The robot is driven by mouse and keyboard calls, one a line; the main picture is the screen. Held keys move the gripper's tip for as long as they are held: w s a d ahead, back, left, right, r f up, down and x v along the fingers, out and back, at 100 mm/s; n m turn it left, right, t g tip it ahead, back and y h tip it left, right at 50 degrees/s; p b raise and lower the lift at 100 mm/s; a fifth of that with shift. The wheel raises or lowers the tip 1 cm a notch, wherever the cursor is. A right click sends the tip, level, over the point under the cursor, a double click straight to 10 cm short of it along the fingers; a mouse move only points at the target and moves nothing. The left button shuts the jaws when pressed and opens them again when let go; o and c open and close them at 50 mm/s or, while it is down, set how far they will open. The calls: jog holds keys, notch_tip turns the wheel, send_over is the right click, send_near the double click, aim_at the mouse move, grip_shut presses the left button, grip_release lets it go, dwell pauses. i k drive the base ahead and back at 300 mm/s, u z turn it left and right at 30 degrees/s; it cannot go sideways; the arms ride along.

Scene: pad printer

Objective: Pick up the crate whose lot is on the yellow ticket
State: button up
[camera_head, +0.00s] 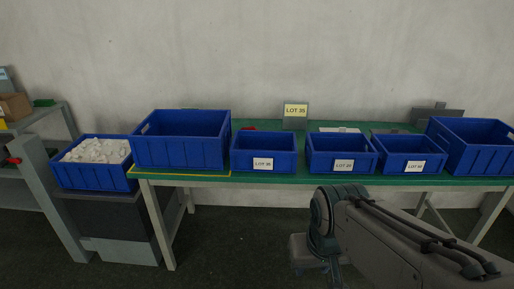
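A yellow ticket (296,110) reading "LOT 35" stands on a grey holder at the back of the green table. Three small blue crates with white labels stand in a row along the table's front edge. The left labelled crate (264,147) has a label whose digits look like 35 or 36. The middle labelled crate (341,150) and the right labelled crate (408,151) have labels too small to read surely. My arm reaches in at the lower right, in front of the table, and its gripper is not visible.
Larger blue crates stand on the green table (205,178) at left (180,153) and right (477,155). A blue crate of white pieces (92,176) sits lower, beside the table. Grey shelving (40,165) is at far left.

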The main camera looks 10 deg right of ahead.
aim_at(264, 152)
jog(key=u, duration=0.5)
jog(key=i, duration=0.65)
jog(key=u, duration=0.6)
jog(key=i, duration=0.75)
jog(key=z, duration=0.7)
jog(key=i, duration=0.8)
jog(key=z, duration=0.75)
